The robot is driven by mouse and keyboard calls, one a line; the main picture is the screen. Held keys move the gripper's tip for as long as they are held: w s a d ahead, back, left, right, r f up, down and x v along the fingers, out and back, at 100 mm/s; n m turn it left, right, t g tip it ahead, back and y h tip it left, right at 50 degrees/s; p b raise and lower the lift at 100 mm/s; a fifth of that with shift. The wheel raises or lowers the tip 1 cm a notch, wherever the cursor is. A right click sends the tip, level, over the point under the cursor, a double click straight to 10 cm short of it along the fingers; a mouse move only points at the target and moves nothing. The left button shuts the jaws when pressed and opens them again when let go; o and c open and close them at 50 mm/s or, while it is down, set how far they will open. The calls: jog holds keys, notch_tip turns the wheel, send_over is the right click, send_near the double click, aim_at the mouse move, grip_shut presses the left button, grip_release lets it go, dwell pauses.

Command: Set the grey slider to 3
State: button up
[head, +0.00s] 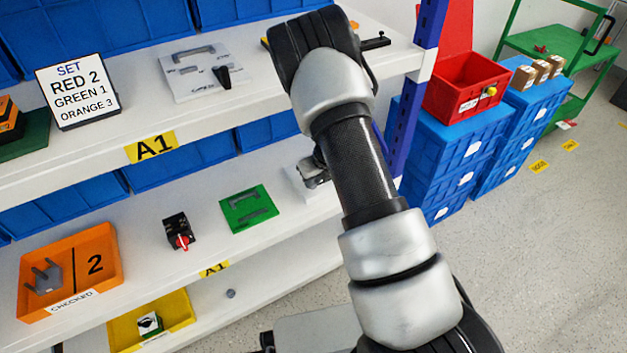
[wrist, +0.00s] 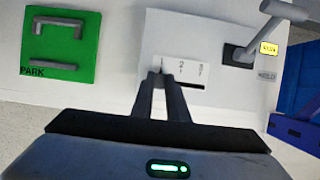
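In the wrist view the white panel (wrist: 215,30) carries a printed scale (wrist: 190,68) with a dark slot (wrist: 192,86) below it. My gripper (wrist: 160,76) reaches over the left part of this scale, its two dark fingers close together with a narrow pale gap between them. I cannot make out the grey slider's knob; the fingers cover the slot's left part. Whether they hold anything is not clear. In the head view my arm hides my gripper and most of the panel (head: 297,183) on the lower shelf.
A grey lever (wrist: 270,22) with a yellow label stands right of the scale. A green PARK plate (wrist: 62,45) with grey handles lies left. The lower shelf also holds a red-knobbed black switch (head: 180,232) and an orange tray (head: 105,240). A blue post (head: 412,105) stands beside my arm.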

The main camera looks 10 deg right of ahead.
jog(key=shift+d, duration=0.15)
grip_shut()
jog(key=d, duration=0.2)
jog(key=w+d+p, duration=0.1)
jog(key=d, duration=0.1)
jog(key=w+d+p, duration=0.1)
jog(key=d, duration=0.2)
jog(key=shift+w, duration=0.15)
jog(key=o, duration=0.8)
grip_release()
jog(key=shift+r, duration=0.4)
jog(key=p+v, duration=0.3)
jog(key=v, duration=0.8)
jog(key=shift+r, duration=0.1)
